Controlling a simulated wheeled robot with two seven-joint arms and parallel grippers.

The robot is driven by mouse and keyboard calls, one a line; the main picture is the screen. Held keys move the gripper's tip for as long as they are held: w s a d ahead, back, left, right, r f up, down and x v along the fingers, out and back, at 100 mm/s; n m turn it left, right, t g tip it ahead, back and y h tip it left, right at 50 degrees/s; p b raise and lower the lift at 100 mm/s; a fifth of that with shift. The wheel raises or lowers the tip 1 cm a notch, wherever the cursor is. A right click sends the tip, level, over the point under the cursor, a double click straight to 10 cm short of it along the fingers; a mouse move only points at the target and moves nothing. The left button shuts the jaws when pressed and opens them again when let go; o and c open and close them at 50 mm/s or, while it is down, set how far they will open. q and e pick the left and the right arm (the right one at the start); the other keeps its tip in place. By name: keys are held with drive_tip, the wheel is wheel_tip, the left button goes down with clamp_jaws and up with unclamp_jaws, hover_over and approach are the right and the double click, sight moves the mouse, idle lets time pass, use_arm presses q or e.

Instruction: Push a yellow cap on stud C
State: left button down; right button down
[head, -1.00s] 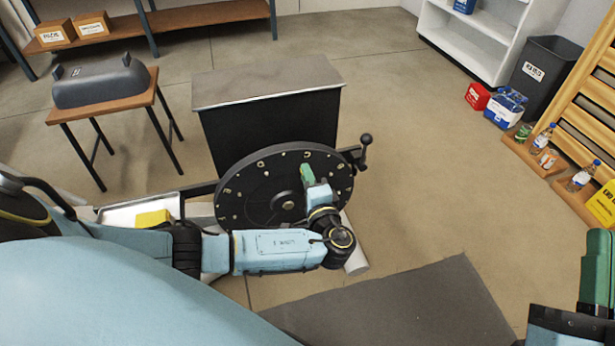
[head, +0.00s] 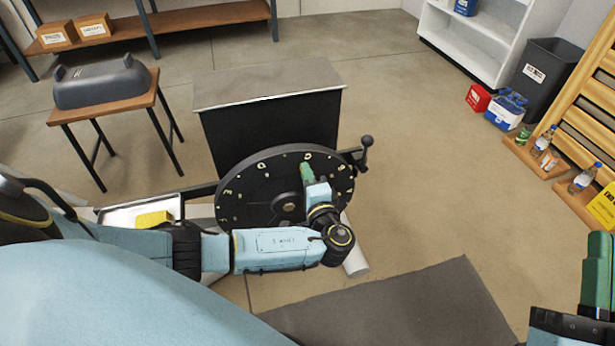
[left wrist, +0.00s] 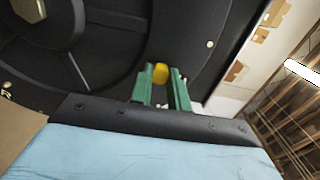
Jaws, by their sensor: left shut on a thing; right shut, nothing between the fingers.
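The large black disc (head: 245,205) stands upright in front of the dark cabinet, with pale letters and small studs around its rim. My left gripper (head: 307,172) is at the right part of the disc's face. In the left wrist view its green fingers (left wrist: 161,80) are shut on a yellow cap (left wrist: 160,72), which faces the disc. The letters are too small to tell which one is C, and my gripper hides part of the rim. Whether the cap touches a stud cannot be told. My right gripper (head: 597,270) is shut and empty at the far right, away from the disc.
A white tray (head: 115,215) with a yellow item (head: 152,219) lies left of the disc. A black crank handle (head: 366,142) juts out at the disc's upper right. A dark cabinet (head: 268,85) stands behind.

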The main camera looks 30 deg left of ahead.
use_arm(q)
drive_tip(key=shift+w+a, duration=0.1)
drive_tip(key=c, duration=1.3)
unclamp_jaws()
drive_tip(key=shift+o, duration=0.2)
drive_tip(key=p+v, duration=0.3)
drive_tip(key=v, duration=1)
drive_tip(key=shift+p, duration=0.4)
use_arm(e)
wheel_tip(320, 180, down, 14)
drive_tip(key=d+g+h, duration=0.2)
drive_tip(key=g+h, duration=0.1)
drive_tip(key=g, duration=0.7)
drive_tip(key=shift+s+d+f+h, duration=0.2)
drive_tip(key=shift+d+f+h, duration=0.1)
drive_tip(key=shift+d, duration=0.1)
